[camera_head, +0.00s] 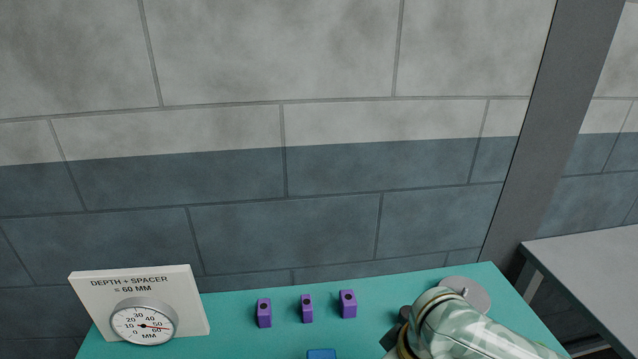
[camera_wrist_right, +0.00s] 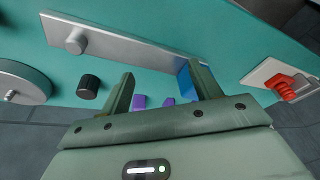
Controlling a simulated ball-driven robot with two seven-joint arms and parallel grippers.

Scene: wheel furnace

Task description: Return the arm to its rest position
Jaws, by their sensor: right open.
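My right arm (camera_head: 470,325), in pale green patterned covering, reaches over the teal table at the lower right of the head view. Its gripper is not clearly visible there. In the right wrist view my right gripper (camera_wrist_right: 162,82) is open, its two fingers well apart, with nothing held between them. Two purple blocks (camera_wrist_right: 139,101) show beyond the gap between the fingers. A blue block (camera_wrist_right: 184,76) shows beside one finger, partly hidden by it. My left arm and gripper are not in view.
The teal table (camera_head: 240,308) carries three purple blocks (camera_head: 307,308), a blue block (camera_head: 321,354) and a dial gauge (camera_head: 143,322) before a sign. A silver bar (camera_wrist_right: 130,48), black knob (camera_wrist_right: 89,86), grey disc (camera_wrist_right: 20,84) and red part (camera_wrist_right: 285,88) lie around my right gripper.

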